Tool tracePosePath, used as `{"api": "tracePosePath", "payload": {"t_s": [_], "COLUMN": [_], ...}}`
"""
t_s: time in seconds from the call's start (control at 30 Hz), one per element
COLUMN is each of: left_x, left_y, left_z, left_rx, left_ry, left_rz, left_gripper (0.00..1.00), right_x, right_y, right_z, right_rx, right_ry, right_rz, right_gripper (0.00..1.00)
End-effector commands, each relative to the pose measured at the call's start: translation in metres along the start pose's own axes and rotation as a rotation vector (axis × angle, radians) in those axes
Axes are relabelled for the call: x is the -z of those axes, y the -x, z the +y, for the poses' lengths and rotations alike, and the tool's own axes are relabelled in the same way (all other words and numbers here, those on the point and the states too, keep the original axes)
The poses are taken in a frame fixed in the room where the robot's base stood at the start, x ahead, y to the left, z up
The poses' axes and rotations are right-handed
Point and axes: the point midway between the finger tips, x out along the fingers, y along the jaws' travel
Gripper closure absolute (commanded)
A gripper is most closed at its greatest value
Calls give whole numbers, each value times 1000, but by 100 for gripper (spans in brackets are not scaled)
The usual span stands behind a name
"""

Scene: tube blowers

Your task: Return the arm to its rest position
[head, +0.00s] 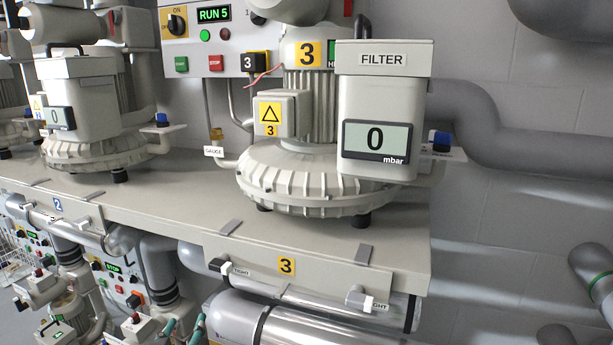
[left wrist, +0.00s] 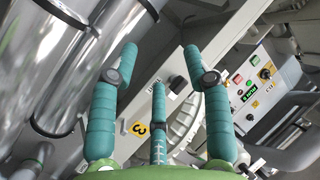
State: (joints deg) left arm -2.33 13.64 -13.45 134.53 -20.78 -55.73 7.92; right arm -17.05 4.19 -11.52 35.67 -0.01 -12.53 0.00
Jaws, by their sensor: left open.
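My left gripper (head: 184,328) shows at the bottom of the head view, with teal fingers below the front edge of the bench, left of the silver pipe. In the left wrist view its three teal fingers (left wrist: 160,66) are spread apart, with nothing between them. It is open and empty. Most of my left arm is out of the head view. I see no right gripper.
Blower 3 (head: 300,183) stands on the bench (head: 190,213); its filter box (head: 380,105) reads 0 mbar. Clamp handles (head: 362,299) stick out below the bench edge. A silver pipe (head: 330,325) runs beneath.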

Motion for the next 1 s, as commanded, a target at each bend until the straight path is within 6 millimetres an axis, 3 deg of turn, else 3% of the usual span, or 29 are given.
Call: {"api": "tracePosePath", "payload": {"t_s": [0.03,0.1,0.2,0.4,0.67,0.8,1.0], "left_x": [-38,-85,-140,-207,-256,-289,-345], "left_y": [12,32,66,132,214,193,179], "left_z": [10,24,41,65,85,100,124], "left_rx": [-35,-85,-152,-263,-389,-388,-396], "left_ry": [22,45,69,97,119,112,106], "left_rz": [-120,-279,-478,-760,-1041,-1045,-1071], "left_gripper": [51,51,51,51,51,51,51], "right_x": [0,-1,-1,-3,-4,-6,-7], "right_y": [0,0,0,0,0,0,0], "right_z": [0,1,2,5,6,5,5], "right_rx": [0,-1,-2,-6,-7,-7,-7], "right_ry": [0,1,1,3,3,3,2], "right_rz": [-1,-1,-2,-5,-8,-10,-12], "right_gripper": [60,60,60,60,60,60,60]}}
